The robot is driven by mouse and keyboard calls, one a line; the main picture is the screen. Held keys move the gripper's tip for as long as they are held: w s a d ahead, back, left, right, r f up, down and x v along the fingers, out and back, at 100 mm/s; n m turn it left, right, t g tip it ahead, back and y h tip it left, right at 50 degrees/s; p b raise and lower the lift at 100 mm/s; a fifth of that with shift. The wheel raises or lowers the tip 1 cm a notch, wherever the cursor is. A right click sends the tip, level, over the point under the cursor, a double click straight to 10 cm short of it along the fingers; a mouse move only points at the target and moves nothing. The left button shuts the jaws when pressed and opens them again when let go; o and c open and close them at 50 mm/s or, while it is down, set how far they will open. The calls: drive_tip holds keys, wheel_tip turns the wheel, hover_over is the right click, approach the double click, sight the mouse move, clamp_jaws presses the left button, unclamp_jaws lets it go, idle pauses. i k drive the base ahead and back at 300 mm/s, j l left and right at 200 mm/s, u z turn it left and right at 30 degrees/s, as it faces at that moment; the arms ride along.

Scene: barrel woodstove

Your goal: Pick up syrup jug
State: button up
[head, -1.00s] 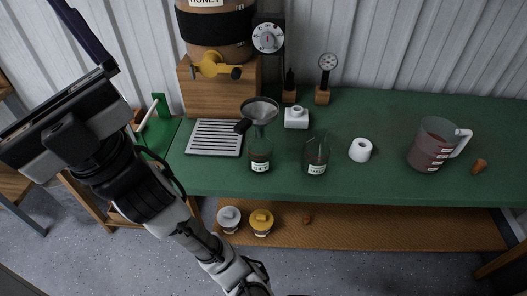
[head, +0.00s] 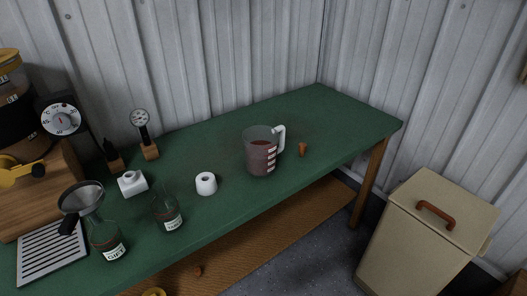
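The syrup jug (head: 262,152) stands upright on the green table (head: 335,118). It looks like a clear measuring jug with a pale handle on its right side, a white label strip, and dark reddish liquid inside. My gripper is not in the head view now, so its state does not show.
A small brown cork-like piece (head: 303,150) lies right of the jug. A white roll (head: 206,184), a labelled bottle (head: 167,211) and a bottle with a funnel (head: 107,240) stand to its left. A beige bin (head: 420,240) stands right of the table. The table's right end is clear.

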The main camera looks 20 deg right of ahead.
sight(260, 143)
drive_tip(key=i+l+z, duration=0.2)
drive_tip(key=i+z, duration=0.15)
drive_tip(key=i, duration=0.25)
drive_tip(key=i+z, duration=0.3)
drive_tip(key=i, duration=0.35)
drive_tip(key=l, duration=0.1)
